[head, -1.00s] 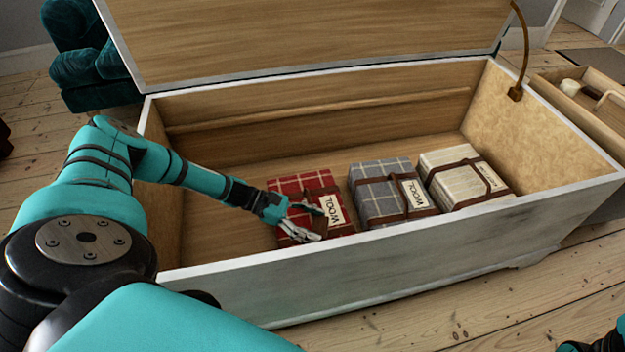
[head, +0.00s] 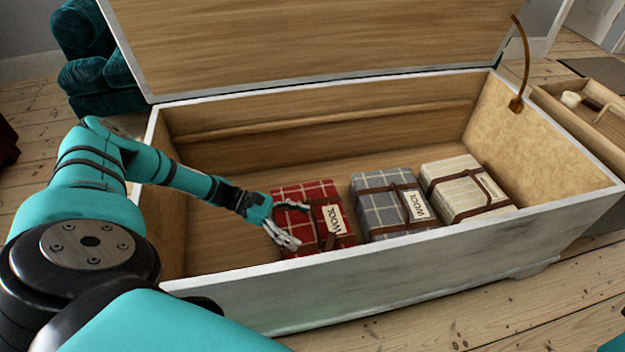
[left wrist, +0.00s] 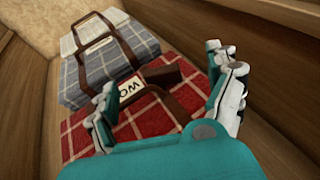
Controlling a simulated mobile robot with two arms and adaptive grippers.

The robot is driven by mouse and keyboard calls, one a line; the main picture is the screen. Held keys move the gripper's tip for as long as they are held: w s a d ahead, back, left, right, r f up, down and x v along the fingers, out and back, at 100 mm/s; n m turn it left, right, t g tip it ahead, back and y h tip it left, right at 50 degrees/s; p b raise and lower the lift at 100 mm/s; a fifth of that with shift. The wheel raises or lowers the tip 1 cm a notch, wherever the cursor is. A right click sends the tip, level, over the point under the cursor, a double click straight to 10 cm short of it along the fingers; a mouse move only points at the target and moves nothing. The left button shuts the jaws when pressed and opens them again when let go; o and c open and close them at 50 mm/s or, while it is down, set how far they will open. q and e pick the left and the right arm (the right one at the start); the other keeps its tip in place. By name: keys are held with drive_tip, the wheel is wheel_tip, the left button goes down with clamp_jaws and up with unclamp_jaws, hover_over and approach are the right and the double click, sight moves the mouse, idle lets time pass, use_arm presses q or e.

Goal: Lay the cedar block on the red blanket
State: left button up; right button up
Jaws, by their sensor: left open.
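The red plaid blanket (head: 296,193) lies folded in the open chest, bound with brown straps and bearing a WOOL label; it also shows in the left wrist view (left wrist: 85,135). A small brown block, which looks like the cedar block (left wrist: 163,76), rests on the blanket beside the label and strap. In the head view, it is hard to tell apart from the strap. My left gripper (head: 300,226) is open just over the blanket's left part. In the left wrist view, its fingers stand apart on either side, with the block beyond them. My right gripper is out of view.
A grey plaid blanket (head: 373,187) and a cream blanket (head: 452,180) lie to the right in the chest. The chest's front wall (head: 400,270) rises before them; its lid (head: 310,40) stands open. A wooden tray (head: 545,98) holding a white candle (head: 571,99) is at right.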

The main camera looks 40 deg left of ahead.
use_arm(q)
drive_tip(key=p+v, duration=0.1)
drive_tip(key=v, duration=0.6)
